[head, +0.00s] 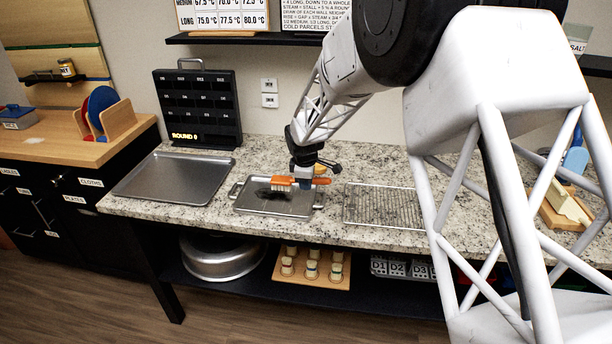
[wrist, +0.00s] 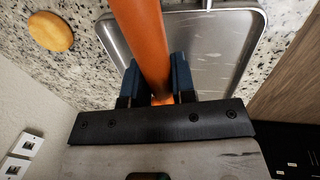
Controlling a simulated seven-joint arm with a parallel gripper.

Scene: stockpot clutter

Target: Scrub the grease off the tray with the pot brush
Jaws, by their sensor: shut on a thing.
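My gripper (head: 304,180) is shut on the orange handle of the pot brush (head: 283,180), over the metal tray with side handles (head: 290,208) on the granite counter. A dark grease patch (head: 262,191) shows on the tray beside the bristles; the brush and gripper hide part of the tray. In the wrist view the blue fingers (wrist: 155,85) clasp the orange handle (wrist: 145,38), with the grey tray (wrist: 215,45) beneath.
A larger bare sheet pan (head: 175,178) lies left of the tray, and a wire rack (head: 383,206) lies to the right. A black board reading "ROUND 0" (head: 197,108) stands behind. A round orange-tan item (wrist: 50,31) sits near the tray at the wall side.

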